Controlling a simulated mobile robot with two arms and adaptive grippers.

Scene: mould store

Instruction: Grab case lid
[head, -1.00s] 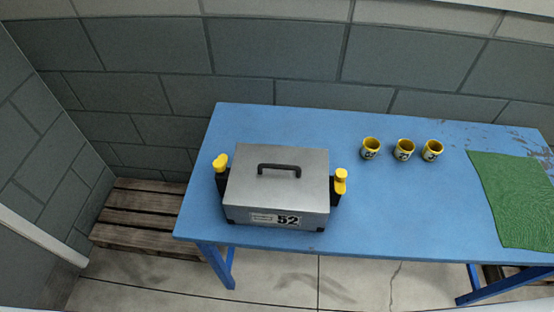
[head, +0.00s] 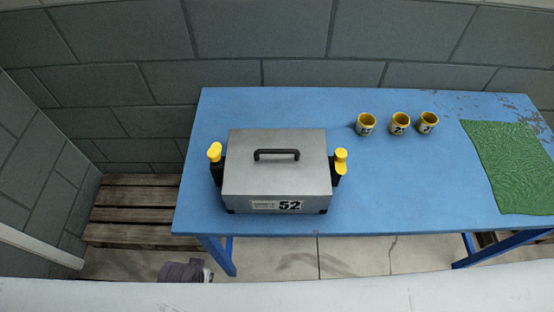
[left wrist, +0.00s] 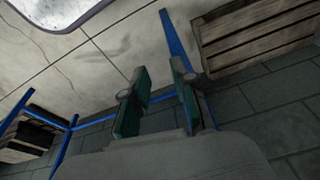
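The grey metal case (head: 277,190) stands on the blue table, with a "52" label on its front. Its lid (head: 310,146) is closed and carries a black handle (head: 276,154) on top. A black and yellow clasp shows at the left side (head: 215,154) and another at the right side (head: 340,160). My left gripper (left wrist: 159,70) is open and empty in the left wrist view, with floor behind its fingers. It is away from the case. My right gripper is not in view.
The blue table (head: 400,190) also holds three yellow cups (head: 366,124) and a green mat (head: 508,165) at right. A slatted wooden pallet (head: 140,208) lies on the floor left of the table. A grey block wall stands behind.

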